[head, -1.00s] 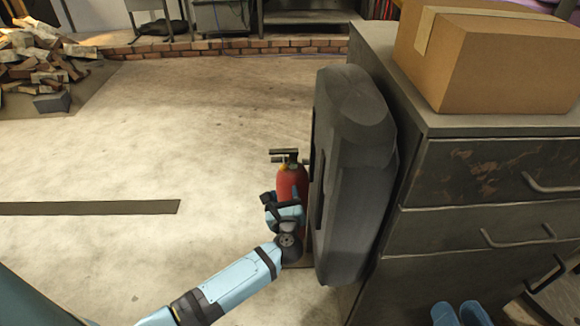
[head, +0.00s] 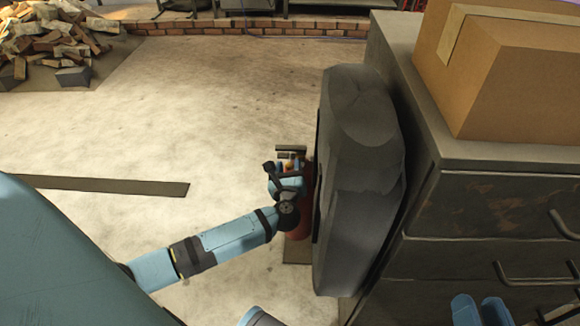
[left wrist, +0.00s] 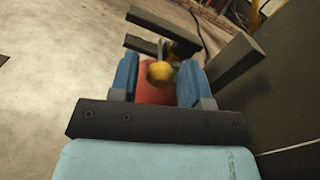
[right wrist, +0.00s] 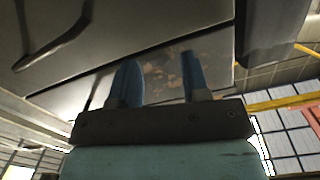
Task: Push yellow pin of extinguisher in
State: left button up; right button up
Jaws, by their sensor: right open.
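The red fire extinguisher (head: 300,222) stands upright close beside the dark case, with its dark handle (head: 291,150) on top; my left gripper and forearm hide part of it. In the left wrist view its round yellow pin (left wrist: 160,72) shows between the fingers, with the red body (left wrist: 153,95) below and behind it. My left gripper (head: 281,175) is at the top of the extinguisher. Its blue fingers are open, one on each side of the pin, with small gaps. My right gripper (head: 480,311) is open and empty at the bottom right, near the drawers.
The tall dark case (head: 358,200) stands right of the extinguisher, against the drawer cabinet (head: 480,210). A cardboard box (head: 510,80) sits on the cabinet. The floor (head: 160,110) to the left is mostly clear, with a dark strip (head: 100,184) and a rubble pile (head: 50,35).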

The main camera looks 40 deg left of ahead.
pick_arm(q)
grip_shut()
jog(key=shift+x, duration=0.8)
jog(key=shift+w+a, duration=0.1)
jog(key=shift+r, duration=0.1)
jog(key=shift+o, duration=1.2)
grip_release()
